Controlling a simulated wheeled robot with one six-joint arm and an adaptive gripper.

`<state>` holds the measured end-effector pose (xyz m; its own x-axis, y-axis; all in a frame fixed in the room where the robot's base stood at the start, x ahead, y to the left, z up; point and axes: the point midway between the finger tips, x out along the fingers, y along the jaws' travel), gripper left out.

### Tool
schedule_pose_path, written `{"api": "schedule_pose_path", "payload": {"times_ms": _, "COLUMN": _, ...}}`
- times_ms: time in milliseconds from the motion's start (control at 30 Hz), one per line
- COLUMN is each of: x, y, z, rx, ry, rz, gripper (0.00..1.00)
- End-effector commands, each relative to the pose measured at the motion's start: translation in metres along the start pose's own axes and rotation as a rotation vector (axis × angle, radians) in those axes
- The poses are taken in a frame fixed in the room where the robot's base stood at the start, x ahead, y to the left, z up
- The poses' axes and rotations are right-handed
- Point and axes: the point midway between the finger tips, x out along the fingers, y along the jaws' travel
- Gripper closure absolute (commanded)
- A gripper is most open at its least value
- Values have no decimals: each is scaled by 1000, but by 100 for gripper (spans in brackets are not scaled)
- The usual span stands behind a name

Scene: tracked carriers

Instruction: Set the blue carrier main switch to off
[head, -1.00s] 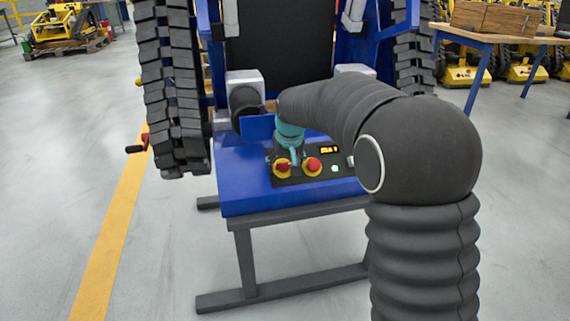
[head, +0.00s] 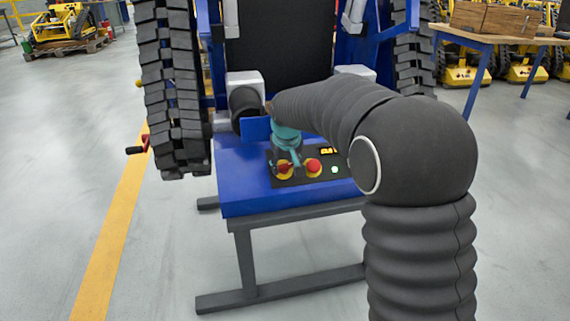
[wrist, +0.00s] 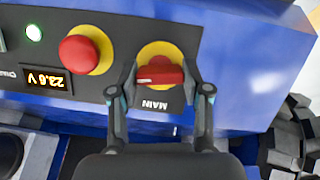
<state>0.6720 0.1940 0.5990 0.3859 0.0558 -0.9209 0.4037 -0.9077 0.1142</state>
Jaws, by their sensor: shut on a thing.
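The blue carrier (head: 233,184) stands on a dark frame, with a black control panel on its front ledge. The main switch (wrist: 160,72) is a red handle on a yellow disc, with the word MAIN beside it in the wrist view. Its handle lies crosswise in that view, between my fingertips. My gripper (wrist: 161,77) is shut on this handle, one finger at each end. In the head view my gripper (head: 285,163) reaches down over the switch, and the fingers partly cover it.
A red mushroom button (wrist: 79,55) on a yellow disc sits next to the switch. Beyond it are a lit voltage display (wrist: 44,77) and a glowing green lamp (wrist: 34,32). Tracks (head: 180,90) flank the carrier. A wooden bench (head: 490,38) stands at the back right.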

Motion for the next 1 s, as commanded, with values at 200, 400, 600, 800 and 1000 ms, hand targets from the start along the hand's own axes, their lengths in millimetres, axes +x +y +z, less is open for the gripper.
{"api": "schedule_pose_path", "payload": {"times_ms": 200, "x": 0, "y": -1, "z": 0, "rx": -189, "ry": 1, "rz": 58, "gripper": 87}}
{"api": "schedule_pose_path", "payload": {"times_ms": 400, "x": 0, "y": -2, "z": 0, "rx": -370, "ry": 0, "rz": 115, "gripper": 87}}
{"api": "schedule_pose_path", "payload": {"times_ms": 600, "x": 1, "y": -2, "z": 1, "rx": -552, "ry": 0, "rz": 172, "gripper": 87}}
{"api": "schedule_pose_path", "payload": {"times_ms": 800, "x": 1, "y": -3, "z": 1, "rx": -733, "ry": 0, "rz": 228, "gripper": 87}}
{"api": "schedule_pose_path", "payload": {"times_ms": 1000, "x": 1, "y": -3, "z": 2, "rx": -912, "ry": 1, "rz": 284, "gripper": 87}}
